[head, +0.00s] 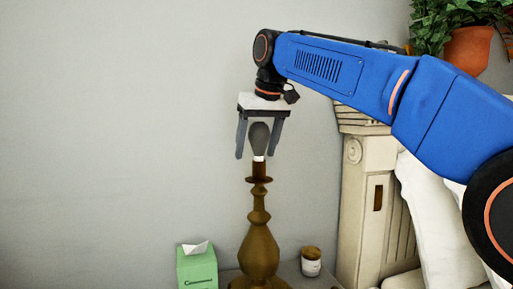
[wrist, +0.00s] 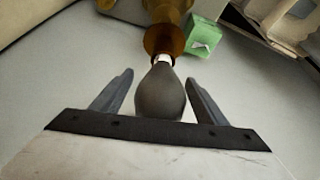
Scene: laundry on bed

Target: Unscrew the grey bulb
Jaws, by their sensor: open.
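The grey bulb (head: 259,139) stands upright in the top of a brass-coloured lamp (head: 259,250) in the head view. Its white base shows between the bulb and the lamp's socket. My gripper (head: 257,155) points down from above, open, with one finger on each side of the bulb and gaps between. In the wrist view the bulb (wrist: 161,92) lies between the two fingers of my gripper (wrist: 160,78), with visible space on both sides. The lamp (wrist: 165,40) extends beyond it.
A green tissue box (head: 197,268) stands left of the lamp, and a small lidded jar (head: 311,262) stands to its right. A pale carved bedpost (head: 366,200) and white pillows (head: 428,215) are further right. A potted plant (head: 467,48) is at upper right. The wall side at left is clear.

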